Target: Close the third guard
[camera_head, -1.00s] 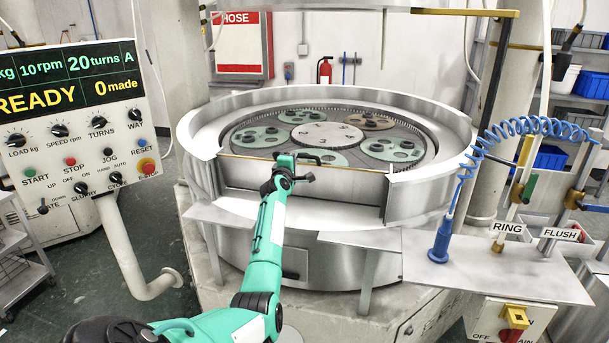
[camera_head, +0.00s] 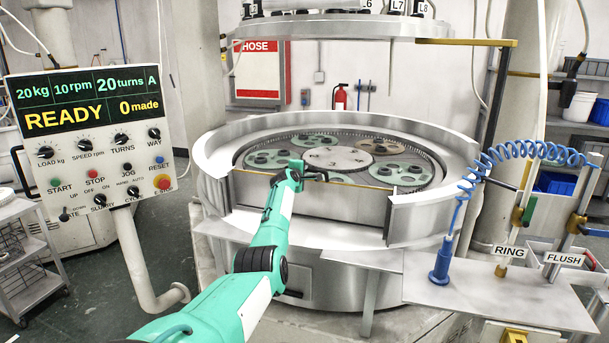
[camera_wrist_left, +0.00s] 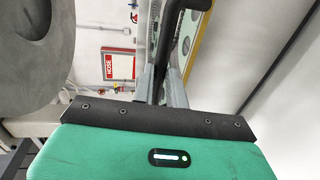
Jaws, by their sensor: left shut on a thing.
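The round lapping machine (camera_head: 452,160) has an open gap in its front rim. A thin guard with a yellow edge (camera_head: 350,184) shows at this gap; how far it is shut I cannot tell. My left gripper (camera_head: 308,174) is at the gap, shut on a dark bar-like handle (camera_head: 320,176). In the left wrist view the black handle (camera_wrist_left: 172,38) runs up from between the fingers (camera_wrist_left: 163,88), and the yellow-edged guard (camera_wrist_left: 197,45) is beside it. The hold itself is partly hidden. My right gripper is out of view.
The control panel (camera_head: 95,165) stands at the left, reading READY. A side shelf (camera_head: 480,295) at the right holds a blue coiled hose (camera_head: 500,155) and the RING and FLUSH posts. An upper plate (camera_head: 320,28) hangs over the machine. Geared carriers with discs lie inside the rim.

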